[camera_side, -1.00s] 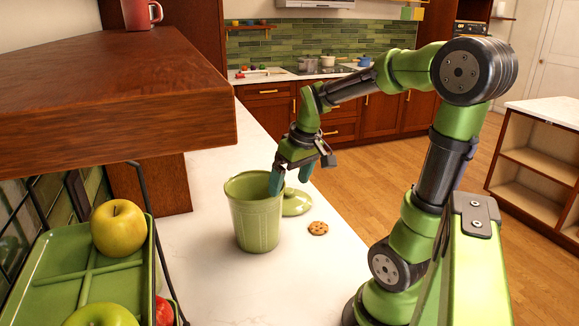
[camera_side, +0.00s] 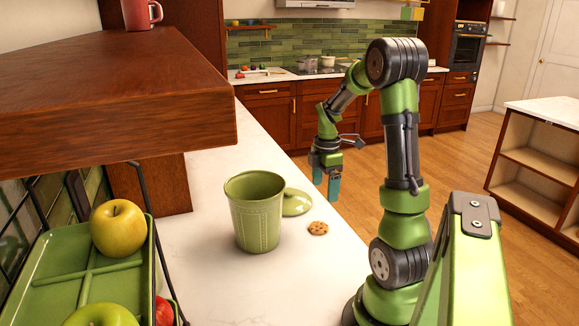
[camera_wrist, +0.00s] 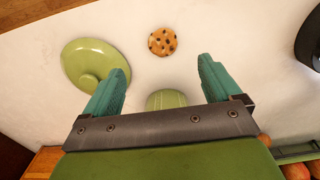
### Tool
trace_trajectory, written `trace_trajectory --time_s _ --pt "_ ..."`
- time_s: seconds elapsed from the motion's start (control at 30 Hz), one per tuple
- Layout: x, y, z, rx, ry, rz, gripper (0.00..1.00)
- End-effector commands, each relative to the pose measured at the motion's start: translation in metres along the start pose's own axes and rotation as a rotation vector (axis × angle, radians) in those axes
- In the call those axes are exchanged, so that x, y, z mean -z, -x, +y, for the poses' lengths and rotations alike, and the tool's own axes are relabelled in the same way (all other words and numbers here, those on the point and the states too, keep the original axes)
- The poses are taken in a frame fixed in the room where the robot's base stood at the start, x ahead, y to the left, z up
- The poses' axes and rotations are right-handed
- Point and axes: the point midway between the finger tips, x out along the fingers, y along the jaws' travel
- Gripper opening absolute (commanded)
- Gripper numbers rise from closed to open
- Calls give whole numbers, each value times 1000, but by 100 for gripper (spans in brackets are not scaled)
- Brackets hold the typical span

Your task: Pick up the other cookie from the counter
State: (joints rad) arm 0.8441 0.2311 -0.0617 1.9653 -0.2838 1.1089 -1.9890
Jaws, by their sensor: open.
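A round cookie with dark chips (camera_side: 318,228) lies flat on the white counter (camera_side: 215,290), to the right of a green canister (camera_side: 256,215). In the wrist view the cookie (camera_wrist: 162,41) lies beyond my fingertips, a little left of the middle between them. My gripper (camera_side: 326,190) points down with its fingers apart and empty, above and behind the cookie in the side view. It also shows in the wrist view (camera_wrist: 161,80). The canister stands upright and open. Its green lid (camera_side: 297,202) lies on the counter behind the cookie. The canister's bottom inside is hidden.
A wooden shelf (camera_side: 110,90) with a red mug (camera_side: 140,13) overhangs the left side. Below it is a green divided tray (camera_side: 60,270) with a yellow apple (camera_side: 118,227) and a green apple (camera_side: 100,315).

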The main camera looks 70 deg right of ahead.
Motion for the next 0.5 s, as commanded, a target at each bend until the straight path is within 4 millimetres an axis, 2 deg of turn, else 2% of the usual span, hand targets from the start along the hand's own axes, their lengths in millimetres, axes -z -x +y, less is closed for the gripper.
trace_trajectory --time_s 0.03,0.2,0.3,0.5 --pt "0 -13 -2 7 -2 1 91" --pt "0 -47 -1 5 -4 1 91" --pt "0 -60 -1 3 -2 1 91" --pt "1 -73 -1 1 -3 1 91"
